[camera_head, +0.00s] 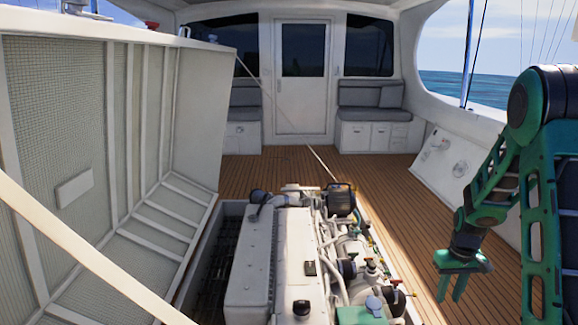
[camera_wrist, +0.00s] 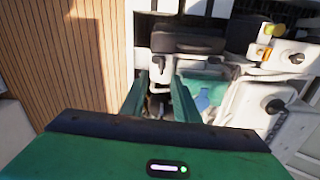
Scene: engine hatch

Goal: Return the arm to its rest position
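My green arm shows at the right of the head view, with its links raised and folded. My gripper (camera_head: 452,287) hangs at its lower end, over the wooden deck to the right of the engine (camera_head: 262,262). In the wrist view, the two green fingers of my gripper (camera_wrist: 160,95) are spread apart with nothing held between them. The engine (camera_wrist: 240,108) lies beyond and to the right of the fingers in that view. My gripper appears apart from it in the head view.
The opened hatch lid (camera_head: 85,190) stands at the left, with a pale strap crossing in front. The engine sits in the hatch opening. Wooden deck (camera_head: 395,190) is clear behind and right of the engine. A white side wall (camera_head: 450,155) borders the right; seats (camera_head: 372,125) stand at the back.

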